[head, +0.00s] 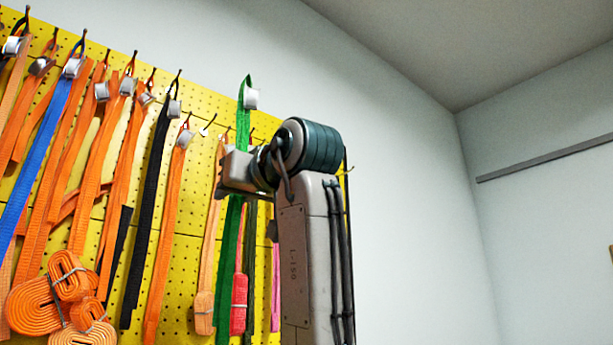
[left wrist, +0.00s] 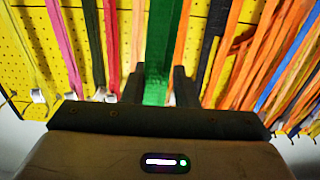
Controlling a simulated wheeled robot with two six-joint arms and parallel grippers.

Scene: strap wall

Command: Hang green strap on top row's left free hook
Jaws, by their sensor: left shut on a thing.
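The green strap (head: 231,255) hangs long and flat in front of the yellow pegboard (head: 185,215). Its looped top with a white tag stands above the board's top edge, higher than my gripper. My left gripper (head: 236,168) is shut on it, partly hidden by its own wrist. In the left wrist view the green strap (left wrist: 158,55) runs between the two fingers (left wrist: 158,85). A bare hook (head: 208,126) shows in the top row, left of the green strap. I cannot tell whether the loop touches any hook. My right gripper is out of view.
Orange, blue (head: 45,150) and black (head: 151,200) straps hang close together on the left. A red strap bundle (head: 239,290) and a pink strap (head: 276,285) hang lower, near my arm.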

